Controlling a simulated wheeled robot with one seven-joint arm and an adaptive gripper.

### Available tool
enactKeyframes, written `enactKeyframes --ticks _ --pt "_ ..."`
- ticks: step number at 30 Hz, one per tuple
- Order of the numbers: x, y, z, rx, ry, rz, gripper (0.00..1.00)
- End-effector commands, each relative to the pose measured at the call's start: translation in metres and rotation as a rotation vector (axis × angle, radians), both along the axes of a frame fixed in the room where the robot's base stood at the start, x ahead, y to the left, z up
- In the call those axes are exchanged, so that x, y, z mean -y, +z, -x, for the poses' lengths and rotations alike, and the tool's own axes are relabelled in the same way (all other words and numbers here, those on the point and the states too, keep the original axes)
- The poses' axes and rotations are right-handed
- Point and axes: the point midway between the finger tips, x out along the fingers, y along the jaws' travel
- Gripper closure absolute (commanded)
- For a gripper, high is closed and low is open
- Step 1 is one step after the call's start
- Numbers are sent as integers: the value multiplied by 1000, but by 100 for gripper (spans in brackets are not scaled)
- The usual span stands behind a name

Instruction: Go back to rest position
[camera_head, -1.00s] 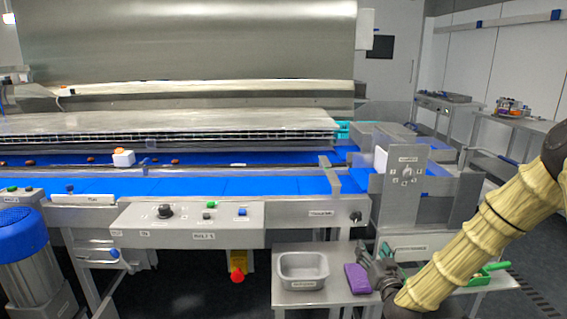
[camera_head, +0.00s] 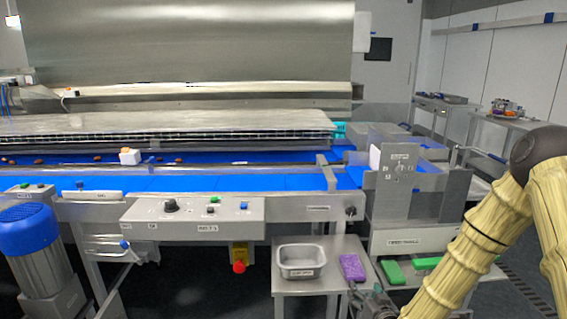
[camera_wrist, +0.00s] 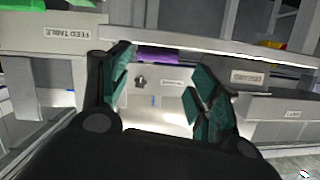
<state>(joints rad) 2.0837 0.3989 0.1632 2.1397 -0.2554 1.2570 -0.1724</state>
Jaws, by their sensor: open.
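My gripper (camera_wrist: 165,92) is open in the wrist view, with its two dark green-padded fingers apart and nothing between them. In the head view only a small part of it (camera_head: 375,302) shows at the bottom, low in front of the small side table (camera_head: 322,284). My arm comes in from the right edge, bent, in a pale ribbed cover. A purple block (camera_head: 352,268) lies on the side table, apart from the gripper, beside a grey metal tray (camera_head: 301,274). The wrist view shows purple (camera_wrist: 158,54) beyond the fingers.
The blue belt (camera_head: 215,184) carries several dates and a white block (camera_head: 129,156). The control panel (camera_head: 190,217) and its red stop knob (camera_head: 239,267) stand left of the side table. Green items (camera_head: 393,272) lie on a shelf at the right. Dark floor shows between the stands.

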Motion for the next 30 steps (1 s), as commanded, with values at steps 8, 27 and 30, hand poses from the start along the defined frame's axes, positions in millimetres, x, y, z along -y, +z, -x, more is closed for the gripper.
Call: enactKeyframes --ticks 8,27,30 --pt "-24 -92 91 -319 50 22 38" --pt "-20 -211 413 -1172 59 130 38" --pt "-21 -210 440 -1241 50 143 38"
